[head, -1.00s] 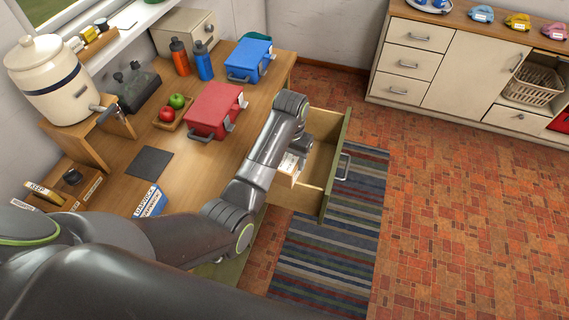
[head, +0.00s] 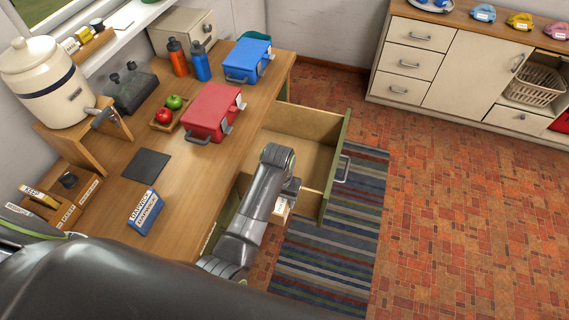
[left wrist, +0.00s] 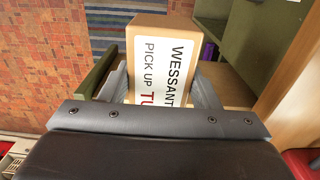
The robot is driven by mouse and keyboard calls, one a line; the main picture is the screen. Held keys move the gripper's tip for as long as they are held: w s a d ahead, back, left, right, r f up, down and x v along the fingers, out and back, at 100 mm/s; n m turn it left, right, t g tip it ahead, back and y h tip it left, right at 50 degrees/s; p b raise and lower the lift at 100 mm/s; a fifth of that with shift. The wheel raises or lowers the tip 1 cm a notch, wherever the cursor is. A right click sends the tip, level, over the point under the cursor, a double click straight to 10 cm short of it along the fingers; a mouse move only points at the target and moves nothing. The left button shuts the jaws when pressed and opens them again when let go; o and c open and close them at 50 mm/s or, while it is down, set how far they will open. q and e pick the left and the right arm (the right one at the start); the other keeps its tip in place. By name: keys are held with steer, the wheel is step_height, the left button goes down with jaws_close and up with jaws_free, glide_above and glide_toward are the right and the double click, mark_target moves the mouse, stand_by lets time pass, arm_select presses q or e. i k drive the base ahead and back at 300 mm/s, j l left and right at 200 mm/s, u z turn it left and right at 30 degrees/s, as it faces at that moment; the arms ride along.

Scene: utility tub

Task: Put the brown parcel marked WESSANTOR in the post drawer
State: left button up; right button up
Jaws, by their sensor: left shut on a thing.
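The brown parcel (left wrist: 160,35) is between the fingers of my left gripper (left wrist: 165,95) in the left wrist view. Its white label shows "WESSANT", "PICK UP" and "TU"; the gripper hides the rest. In the head view a small pale part of the parcel (head: 281,208) shows below my left gripper (head: 286,194), overlapping the near side of the open drawer (head: 335,165). I cannot tell its height against the drawer's side. The drawer is pulled out from the desk, and its visible floor looks empty. My right gripper is out of view.
The desk (head: 185,185) holds a red box (head: 212,112), a blue box (head: 248,62), bottles, a fruit tray and a blue-and-white carton (head: 146,212). A striped rug (head: 325,255) lies beside the drawer. The brick floor to the right is clear.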

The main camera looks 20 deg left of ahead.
mark_target(300, 172)
steer(key=i, duration=0.9)
